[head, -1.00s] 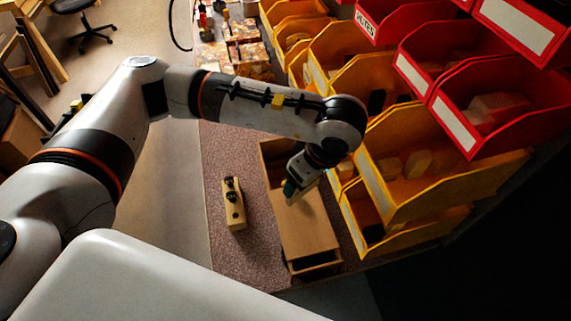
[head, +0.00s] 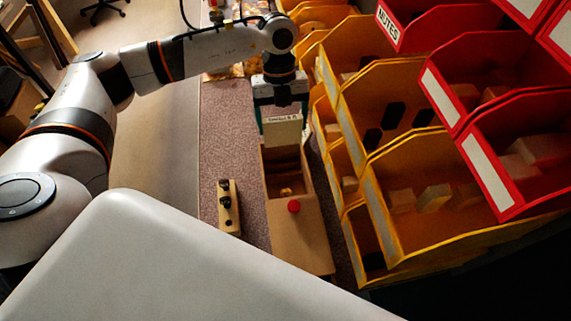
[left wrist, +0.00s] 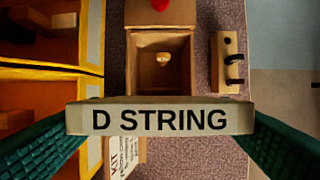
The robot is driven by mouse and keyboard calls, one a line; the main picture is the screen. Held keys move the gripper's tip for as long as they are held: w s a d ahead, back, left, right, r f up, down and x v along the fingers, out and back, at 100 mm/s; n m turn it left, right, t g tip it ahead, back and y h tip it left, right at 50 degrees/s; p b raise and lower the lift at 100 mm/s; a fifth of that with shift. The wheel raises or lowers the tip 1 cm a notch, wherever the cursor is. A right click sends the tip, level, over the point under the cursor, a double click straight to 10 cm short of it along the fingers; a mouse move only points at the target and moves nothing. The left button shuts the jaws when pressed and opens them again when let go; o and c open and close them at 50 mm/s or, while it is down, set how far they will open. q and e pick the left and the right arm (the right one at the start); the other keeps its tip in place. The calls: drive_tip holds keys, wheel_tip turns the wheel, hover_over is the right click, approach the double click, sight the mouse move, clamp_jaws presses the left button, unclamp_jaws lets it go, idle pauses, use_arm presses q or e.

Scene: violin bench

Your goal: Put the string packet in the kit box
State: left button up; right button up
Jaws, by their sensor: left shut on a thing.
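My left gripper (head: 281,106) is shut on the string packet (head: 282,131), a flat pale packet. In the left wrist view the packet's edge (left wrist: 160,118) reads "D STRING" and lies between the green finger pads. The kit box (head: 268,215) is a long wooden box below and nearer than the packet. Its lid (head: 312,245), with a red knob (head: 293,206), covers the near part. The far part is open, and a small tan piece (left wrist: 163,58) lies inside. The packet is held at the far end of the opening; the head view does not settle its height. My right gripper is not in view.
A wooden block with dark knobs (head: 229,208) stands left of the box. Yellow bins (head: 400,190) and red bins (head: 515,150) rise close on the right. A printed card (left wrist: 125,158) shows partly under the packet. The speckled bench (head: 222,135) is clear at the far left of the box.

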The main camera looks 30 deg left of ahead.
sight(282, 145)
use_arm(q)
drive_tip(key=x, duration=0.1)
drive_tip(key=p+x, duration=0.1)
drive_tip(key=x, duration=0.1)
drive_tip(key=w+x, duration=0.1)
drive_tip(key=x, duration=0.1)
drive_tip(key=shift+s+a+f, duration=0.1)
drive_tip(key=shift+a+f, duration=0.15)
drive_tip(key=shift+a, duration=0.15)
drive_tip(key=shift+f, duration=0.3)
wheel_tip(282, 145, down, 3)
drive_tip(key=shift+p, duration=0.55)
drive_tip(key=shift+f, duration=0.3)
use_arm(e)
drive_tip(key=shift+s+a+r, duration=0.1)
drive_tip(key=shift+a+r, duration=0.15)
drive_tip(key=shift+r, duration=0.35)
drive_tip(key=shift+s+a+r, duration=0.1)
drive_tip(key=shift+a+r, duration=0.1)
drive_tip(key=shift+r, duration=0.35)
use_arm(q)
drive_tip(key=shift+f, duration=0.1)
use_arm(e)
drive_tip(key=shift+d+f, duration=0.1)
